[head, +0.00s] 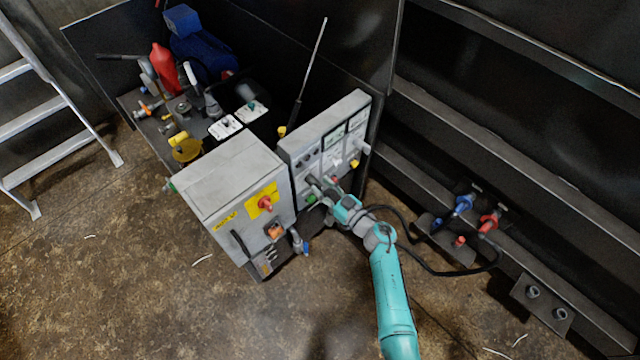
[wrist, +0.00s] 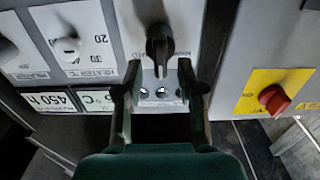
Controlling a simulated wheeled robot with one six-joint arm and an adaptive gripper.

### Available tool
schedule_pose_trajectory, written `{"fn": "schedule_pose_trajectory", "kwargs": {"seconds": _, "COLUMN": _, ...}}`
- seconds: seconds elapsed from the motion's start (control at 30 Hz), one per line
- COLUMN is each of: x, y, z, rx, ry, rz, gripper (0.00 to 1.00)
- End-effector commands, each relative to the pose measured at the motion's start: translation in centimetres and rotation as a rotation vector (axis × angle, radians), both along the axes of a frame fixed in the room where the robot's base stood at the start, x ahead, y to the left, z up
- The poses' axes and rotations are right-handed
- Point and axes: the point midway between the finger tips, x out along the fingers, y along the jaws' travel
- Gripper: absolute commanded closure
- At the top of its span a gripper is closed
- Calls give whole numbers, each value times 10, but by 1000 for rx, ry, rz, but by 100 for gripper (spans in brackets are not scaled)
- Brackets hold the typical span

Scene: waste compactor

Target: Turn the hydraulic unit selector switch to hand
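A black selector switch (wrist: 158,45) sticks out of the grey control panel (wrist: 212,28), seen in the wrist view at top centre. Its handle lies nearly along the picture's vertical. Its position labels are mostly hidden or too small to read. My gripper (wrist: 159,72) is open, with one dark finger on each side of the handle's lower end and a visible gap on both sides. I cannot tell how far the fingertips are from the panel. In the head view, my gripper (head: 318,186) is at the panel's lower left (head: 330,125), where it hides the switch.
A grey cabinet with a red rotary switch on a yellow plate (head: 264,202) stands close beside my gripper; this switch also shows in the wrist view (wrist: 273,98). White knobs (wrist: 68,46) sit on the panel. A black cable (head: 425,255) runs near my arm.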

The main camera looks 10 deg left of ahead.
Motion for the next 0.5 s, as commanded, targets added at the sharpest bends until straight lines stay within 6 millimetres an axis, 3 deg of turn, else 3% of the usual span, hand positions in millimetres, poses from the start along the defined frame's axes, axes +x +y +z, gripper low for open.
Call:
{"fn": "schedule_pose_trajectory", "kwargs": {"seconds": 0.2, "x": 10, "y": 13, "z": 0, "rx": 1, "ry": 0, "rz": 0, "gripper": 61}}
{"fn": "schedule_pose_trajectory", "kwargs": {"seconds": 0.5, "x": 10, "y": 14, "z": 0, "rx": 0, "ry": 0, "rz": 0, "gripper": 61}}
